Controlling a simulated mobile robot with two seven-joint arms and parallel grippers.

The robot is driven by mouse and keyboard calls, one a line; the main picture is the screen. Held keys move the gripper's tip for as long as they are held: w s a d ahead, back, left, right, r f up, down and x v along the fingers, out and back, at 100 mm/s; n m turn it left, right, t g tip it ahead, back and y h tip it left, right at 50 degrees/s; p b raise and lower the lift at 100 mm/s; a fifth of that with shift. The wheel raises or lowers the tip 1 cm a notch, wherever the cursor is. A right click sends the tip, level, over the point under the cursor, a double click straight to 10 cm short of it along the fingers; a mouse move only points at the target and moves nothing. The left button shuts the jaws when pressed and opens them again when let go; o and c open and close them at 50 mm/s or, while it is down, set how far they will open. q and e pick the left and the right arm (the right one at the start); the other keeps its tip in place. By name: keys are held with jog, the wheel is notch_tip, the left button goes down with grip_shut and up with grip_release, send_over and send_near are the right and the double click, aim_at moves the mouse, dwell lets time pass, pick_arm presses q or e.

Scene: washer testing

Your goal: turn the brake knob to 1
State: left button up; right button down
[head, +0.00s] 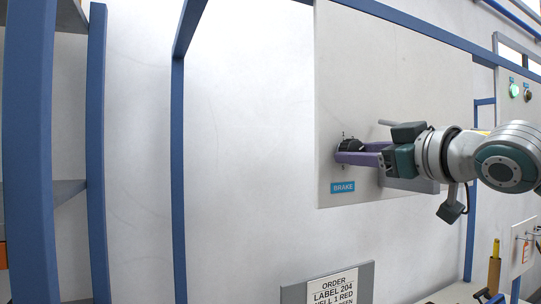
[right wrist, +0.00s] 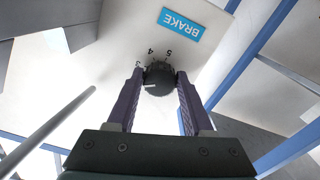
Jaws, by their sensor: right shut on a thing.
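The black brake knob (head: 350,144) sits on the pale panel (head: 395,60), above the blue BRAKE label (head: 343,186). My right gripper (head: 349,151) reaches it from the right, and its purple fingers are shut on the knob. In the right wrist view the dark round knob (right wrist: 159,80) lies between the two fingertips. The label (right wrist: 183,26) appears upside down there. I cannot read the knob's pointer. My left gripper is not in view.
A grey rod (right wrist: 48,132) sticks out near the knob. A green light (head: 514,90) and a dark knob (head: 527,95) are on another panel at the right. An order sign (head: 332,289) stands below. Blue frame posts (head: 178,180) stand left; the wall between is clear.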

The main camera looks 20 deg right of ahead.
jog(key=n+p, duration=0.1)
jog(key=n, duration=1.1)
jog(key=shift+d+r, duration=0.1)
dwell(0.4)
jog(key=shift+c, duration=1.5)
grip_release()
